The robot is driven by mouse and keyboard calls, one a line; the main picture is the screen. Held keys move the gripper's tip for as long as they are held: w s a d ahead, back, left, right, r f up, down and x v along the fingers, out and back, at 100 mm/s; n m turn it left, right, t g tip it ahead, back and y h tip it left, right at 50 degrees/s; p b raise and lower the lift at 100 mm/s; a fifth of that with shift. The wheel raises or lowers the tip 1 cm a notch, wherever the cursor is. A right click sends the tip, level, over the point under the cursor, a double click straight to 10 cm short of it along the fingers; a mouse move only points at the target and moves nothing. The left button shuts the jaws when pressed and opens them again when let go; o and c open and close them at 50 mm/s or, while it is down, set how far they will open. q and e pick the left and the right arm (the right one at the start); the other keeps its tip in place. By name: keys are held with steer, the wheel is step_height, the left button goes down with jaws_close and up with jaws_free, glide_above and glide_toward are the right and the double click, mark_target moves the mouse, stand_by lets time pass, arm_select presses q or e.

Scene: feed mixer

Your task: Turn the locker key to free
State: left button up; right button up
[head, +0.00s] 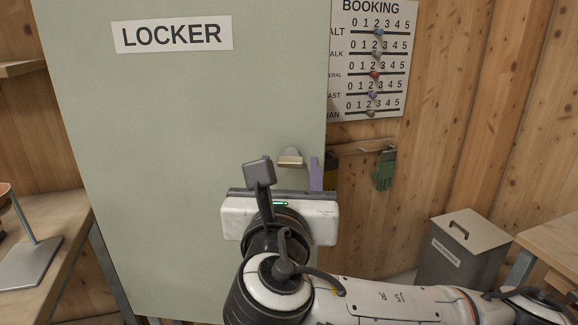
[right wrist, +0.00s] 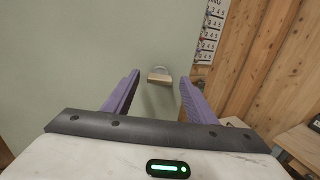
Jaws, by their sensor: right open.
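The pale green locker (head: 190,130) fills the left and middle of the head view, with a sign reading LOCKER (head: 171,34) at its top. A small locker key (head: 290,158) with a pale tan, block-like front sits near the door's right edge. In the right wrist view the key (right wrist: 159,77) shows a grey rounded part above a tan bar. My right gripper (head: 289,174) is open, its purple fingers (right wrist: 160,80) pointing at the door on either side of the key, with nothing held. One finger is hidden in the head view. My left gripper is not in view.
A booking board (head: 372,60) with sliders hangs on the wooden wall at right. Below it a green glove (head: 384,170) hangs from a rail. A grey lidded bin (head: 465,245) stands at lower right. A wooden bench (head: 45,250) is at left.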

steer(key=shift+w, duration=0.4)
steer(key=c, duration=1.1)
